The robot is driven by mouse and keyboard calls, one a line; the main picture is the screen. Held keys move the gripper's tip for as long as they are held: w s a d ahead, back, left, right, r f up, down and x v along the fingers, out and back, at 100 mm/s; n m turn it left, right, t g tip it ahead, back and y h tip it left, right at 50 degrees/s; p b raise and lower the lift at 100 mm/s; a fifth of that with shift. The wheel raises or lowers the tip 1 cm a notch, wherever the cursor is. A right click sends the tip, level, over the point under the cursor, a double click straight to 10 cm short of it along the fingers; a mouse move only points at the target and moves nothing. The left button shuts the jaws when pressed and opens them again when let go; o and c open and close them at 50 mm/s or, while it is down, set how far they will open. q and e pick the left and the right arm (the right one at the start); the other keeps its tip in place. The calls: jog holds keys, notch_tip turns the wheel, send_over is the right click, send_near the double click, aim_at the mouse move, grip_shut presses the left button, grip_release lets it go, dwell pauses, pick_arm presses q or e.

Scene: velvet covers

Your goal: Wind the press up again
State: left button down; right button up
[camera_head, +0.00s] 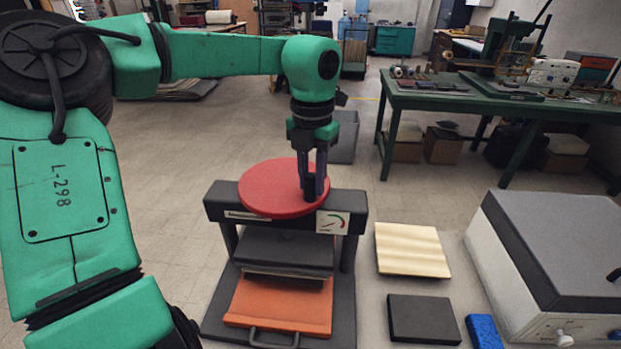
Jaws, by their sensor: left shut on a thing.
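The press (350,233) stands in front of me, a dark frame with a round red wheel (268,187) on top. A small dial plate (332,222) is on the front of its top beam. My left gripper (314,190) points down at the right part of the wheel and is shut on a dark upright knob there; the fingers hide most of the knob. Below the beam is a dark grey pressing plate (285,250). Under it a thin stack lies above an orange tray (280,305) with a front handle. My right gripper is not in view.
Right of the press lie a cream ribbed board (411,250), a dark grey block (423,318) and a blue block (485,332). A grey-topped box machine (560,255) stands at the far right. A green workbench (500,100) and a grey bin (344,138) are behind.

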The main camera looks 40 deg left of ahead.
pick_arm(q)
jog(key=shift+w+r, duration=0.15)
dwell(0.6)
jog(key=c, duration=0.7)
grip_release()
jog(key=shift+o, duration=0.2)
jog(key=shift+w+d, duration=0.1)
jog(key=shift+r, duration=0.4)
notch_tip(320, 180, up, 14)
jog(key=shift+f+p, duration=0.2)
jog(key=shift+p, duration=0.15)
